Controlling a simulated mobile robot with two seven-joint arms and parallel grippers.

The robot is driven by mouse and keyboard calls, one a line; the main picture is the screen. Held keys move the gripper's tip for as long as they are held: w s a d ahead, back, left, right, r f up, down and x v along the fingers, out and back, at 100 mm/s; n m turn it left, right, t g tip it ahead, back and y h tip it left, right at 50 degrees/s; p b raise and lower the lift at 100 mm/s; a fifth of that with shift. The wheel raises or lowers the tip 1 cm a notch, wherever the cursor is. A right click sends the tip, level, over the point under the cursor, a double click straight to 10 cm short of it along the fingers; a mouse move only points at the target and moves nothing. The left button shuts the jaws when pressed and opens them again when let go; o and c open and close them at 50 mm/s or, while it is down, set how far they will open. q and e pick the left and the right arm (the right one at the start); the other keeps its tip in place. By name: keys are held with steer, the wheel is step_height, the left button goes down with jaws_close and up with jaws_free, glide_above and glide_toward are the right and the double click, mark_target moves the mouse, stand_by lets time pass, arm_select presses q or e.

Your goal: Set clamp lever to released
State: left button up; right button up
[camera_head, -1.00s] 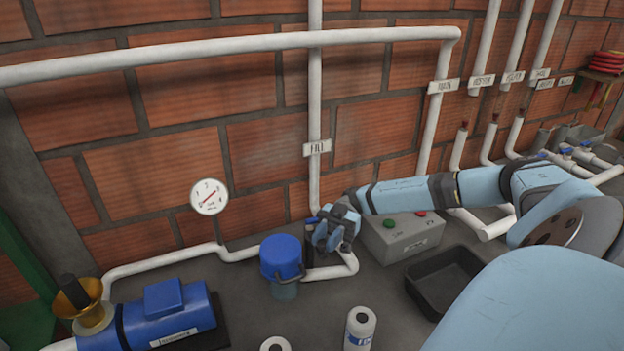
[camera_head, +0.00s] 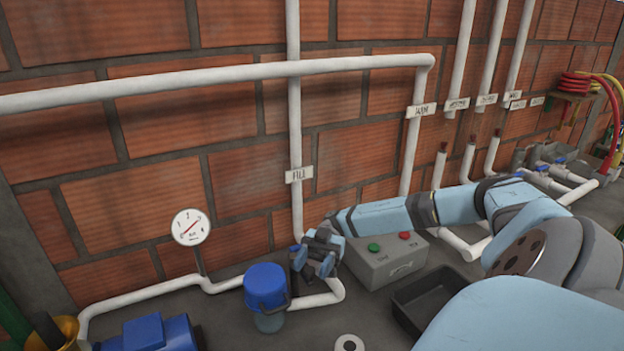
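A blue-capped canister (camera_head: 265,284) with a clear lower part stands on the grey counter at lower centre. A dark curved piece (camera_head: 288,296) at its right side may be the clamp lever, but it is too small to be sure. My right gripper (camera_head: 312,264) is just right of the canister, above the white pipe bend, with its arm reaching in from the right. The gripper hides what is directly behind it. Its fingers are small and dark, and I cannot tell how far apart they are. My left gripper is not in view.
A grey control box (camera_head: 388,262) with green and red buttons sits right of the gripper, under my arm. A black tray (camera_head: 432,300) is in front of it. A white pipe (camera_head: 297,130) labelled FILL rises behind. A blue pump (camera_head: 160,334) and a gauge (camera_head: 190,227) are left.

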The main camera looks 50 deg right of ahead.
steer(key=shift+d, duration=0.1)
steer(key=b+v, duration=0.3)
steer(key=v, duration=1)
steer(key=shift+d, duration=0.3)
steer(key=shift+w, duration=0.1)
